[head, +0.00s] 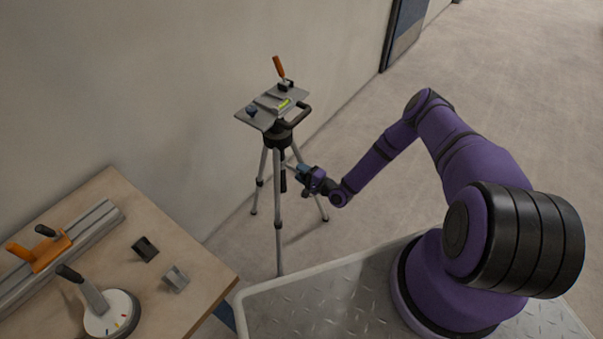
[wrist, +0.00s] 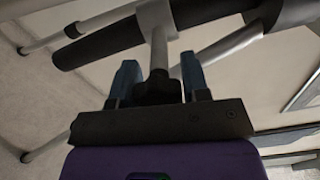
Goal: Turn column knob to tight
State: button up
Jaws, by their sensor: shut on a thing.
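The column knob (wrist: 157,90) is dark, on a grey stem running up to the tripod column. In the wrist view it sits between the two blue fingers of my gripper (wrist: 160,76). My gripper is shut on the knob. In the head view my gripper (head: 302,170) is at the tripod (head: 278,187), just below its head and right of the centre column. The knob is too small and covered to make out there. No tight or loose marking is visible on the knob.
The tripod head plate (head: 262,118) carries a green level vial and an orange-tipped handle (head: 279,67). A wooden table (head: 190,262) at lower left holds a clamp on rails, a round dial with a lever and two small blocks. A wall stands behind the tripod; open floor lies right.

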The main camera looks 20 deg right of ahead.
jog(key=shift+s+f, duration=0.1)
dwell(0.3)
jog(key=o, duration=0.9)
jog(key=shift+d, duration=0.1)
jog(key=v, duration=1)
jog(key=shift+s+d, duration=0.15)
jog(key=shift+s, duration=0.1)
